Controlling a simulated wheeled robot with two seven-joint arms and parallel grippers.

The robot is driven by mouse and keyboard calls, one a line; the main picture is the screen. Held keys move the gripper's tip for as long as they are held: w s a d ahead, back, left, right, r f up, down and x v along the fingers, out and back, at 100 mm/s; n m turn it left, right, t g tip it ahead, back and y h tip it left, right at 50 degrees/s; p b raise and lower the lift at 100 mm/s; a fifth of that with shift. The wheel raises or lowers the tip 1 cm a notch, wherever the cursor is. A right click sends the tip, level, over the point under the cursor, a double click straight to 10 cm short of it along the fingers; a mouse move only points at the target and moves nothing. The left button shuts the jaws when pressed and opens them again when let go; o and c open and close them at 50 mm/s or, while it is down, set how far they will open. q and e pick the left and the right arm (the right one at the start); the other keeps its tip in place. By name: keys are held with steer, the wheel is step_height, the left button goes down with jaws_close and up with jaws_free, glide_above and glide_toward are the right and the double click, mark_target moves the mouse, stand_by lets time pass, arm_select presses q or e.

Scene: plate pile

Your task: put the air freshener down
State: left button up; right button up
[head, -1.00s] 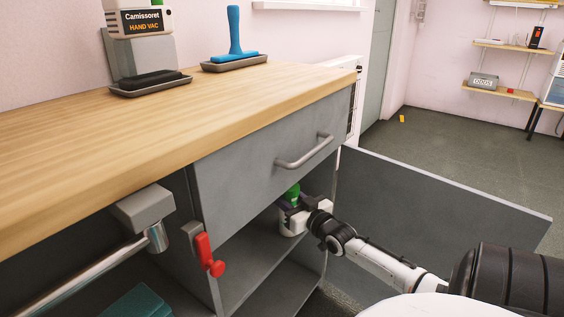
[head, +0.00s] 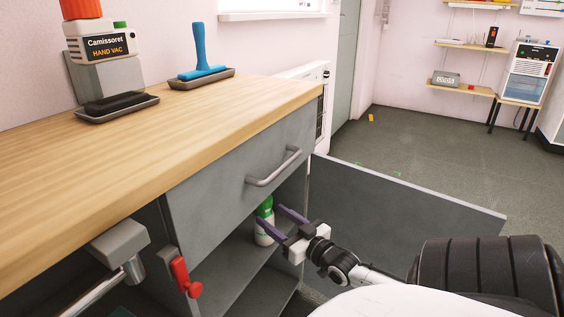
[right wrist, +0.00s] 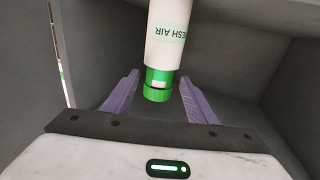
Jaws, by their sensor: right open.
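The air freshener (head: 264,228) is a white can with a green top. In the head view it appears upright on the shelf (head: 262,268) inside the open grey cabinet, below the drawer. My right gripper (head: 269,214) is open, its purple fingers pointing at the can from the right. In the right wrist view the can (right wrist: 168,35) shows its label upside down. Its green cap (right wrist: 158,85) lies between the spread fingers (right wrist: 159,78), with gaps on both sides. The near finger hides part of the can in the head view. My left gripper is out of view.

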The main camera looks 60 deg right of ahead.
steer(key=shift+v, duration=1.55)
